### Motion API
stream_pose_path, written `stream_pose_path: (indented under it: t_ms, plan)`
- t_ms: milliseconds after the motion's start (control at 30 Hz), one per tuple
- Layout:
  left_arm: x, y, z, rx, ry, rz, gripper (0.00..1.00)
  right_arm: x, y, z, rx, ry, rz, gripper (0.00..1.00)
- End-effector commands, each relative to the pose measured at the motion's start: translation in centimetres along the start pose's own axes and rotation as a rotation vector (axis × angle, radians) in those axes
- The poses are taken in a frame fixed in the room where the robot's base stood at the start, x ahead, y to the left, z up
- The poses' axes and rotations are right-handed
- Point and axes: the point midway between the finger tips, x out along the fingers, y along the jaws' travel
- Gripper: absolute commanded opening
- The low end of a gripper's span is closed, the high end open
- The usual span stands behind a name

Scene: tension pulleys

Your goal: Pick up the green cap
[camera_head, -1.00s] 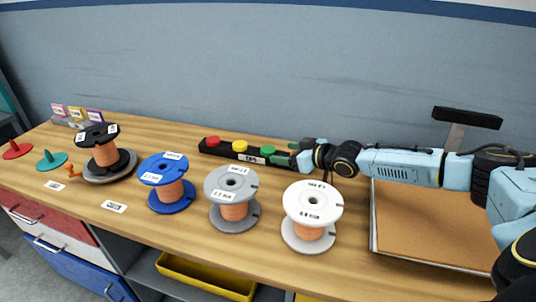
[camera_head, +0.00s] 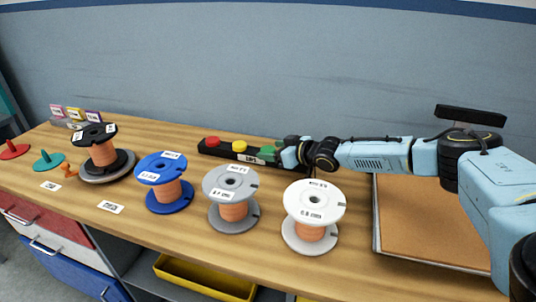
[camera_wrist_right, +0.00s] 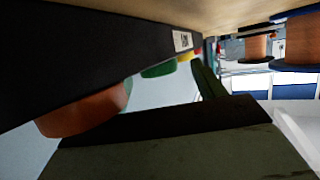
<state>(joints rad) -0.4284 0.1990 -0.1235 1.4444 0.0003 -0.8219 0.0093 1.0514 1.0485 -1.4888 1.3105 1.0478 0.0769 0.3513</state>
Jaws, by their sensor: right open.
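The green cap (camera_head: 266,150) sits on a black rack labelled CAPS, to the right of the yellow cap (camera_head: 239,146) and the red cap (camera_head: 212,141). My right gripper (camera_head: 276,149) is open at the rack's right part, close to the green cap and partly covering it. In the right wrist view, the picture is turned over; the green cap (camera_wrist_right: 160,69) shows beyond a dark green finger's near part, and an orange cap (camera_wrist_right: 85,115) is closer to the camera. I cannot tell whether a finger touches the green cap. My left gripper is not in view.
Black, blue, grey and white spools (camera_head: 313,215) stand in front of the rack (camera_head: 208,151). A brown-topped tray (camera_head: 430,225) lies at the right under my right arm. The wall is close behind the rack. Red and teal discs (camera_head: 48,160) lie at the far left.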

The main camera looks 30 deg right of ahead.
Motion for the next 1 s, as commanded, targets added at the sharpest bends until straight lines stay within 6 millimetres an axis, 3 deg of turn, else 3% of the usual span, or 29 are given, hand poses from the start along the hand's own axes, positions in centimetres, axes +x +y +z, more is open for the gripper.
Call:
stream_pose_path:
  t_ms: [267,667,1000]
  plan:
    - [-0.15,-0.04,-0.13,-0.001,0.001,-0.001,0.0,0.2,0.03,0.0,-0.001,-0.001,0.001,0.68]
    - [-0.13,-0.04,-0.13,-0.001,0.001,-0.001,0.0,0.18,0.03,0.01,-0.001,-0.001,0.001,0.21]
    - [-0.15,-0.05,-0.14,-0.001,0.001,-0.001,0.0,0.15,0.03,-0.07,-0.001,-0.001,0.001,0.2]
